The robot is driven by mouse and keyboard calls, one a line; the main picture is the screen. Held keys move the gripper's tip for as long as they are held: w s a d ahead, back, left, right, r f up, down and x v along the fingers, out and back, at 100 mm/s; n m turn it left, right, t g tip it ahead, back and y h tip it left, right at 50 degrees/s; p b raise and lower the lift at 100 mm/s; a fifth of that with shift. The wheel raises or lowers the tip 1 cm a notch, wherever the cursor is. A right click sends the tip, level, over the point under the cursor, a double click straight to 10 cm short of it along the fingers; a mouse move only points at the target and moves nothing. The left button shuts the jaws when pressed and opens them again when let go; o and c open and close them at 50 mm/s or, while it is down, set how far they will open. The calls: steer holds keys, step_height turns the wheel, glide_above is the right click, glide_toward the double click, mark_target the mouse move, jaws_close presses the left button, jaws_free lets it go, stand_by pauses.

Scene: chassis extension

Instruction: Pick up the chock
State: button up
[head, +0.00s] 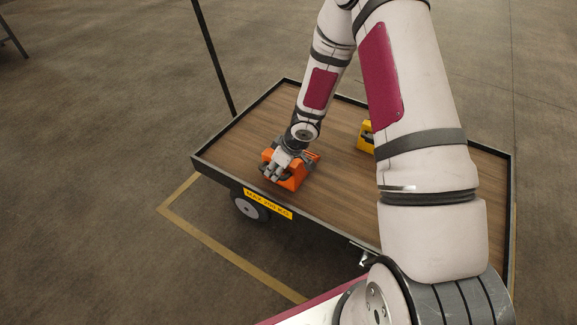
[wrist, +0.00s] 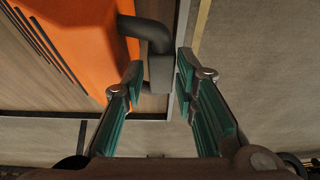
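An orange chock (head: 292,180) sits on the wooden deck of a cart, near its front left edge. In the wrist view the orange chock (wrist: 80,40) fills the upper left, with a dark bent handle (wrist: 145,30) sticking out from its side. My gripper (head: 274,174) is at the chock and hides part of it in the head view. In the wrist view my gripper (wrist: 160,70) is open, and the end of the handle shows between its two fingertips. I cannot tell whether either finger touches the handle.
The cart (head: 233,136) has a raised dark rim, a wheel (head: 249,209) and a yellow load label (head: 268,204). A yellow object (head: 366,137), partly hidden by my arm, stands farther back on the deck. A dark pole (head: 214,60) rises behind the cart.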

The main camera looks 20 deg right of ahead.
steer(key=b+x, duration=0.3)
steer(key=x, duration=0.2)
steer(key=shift+r, duration=0.15)
jaws_close()
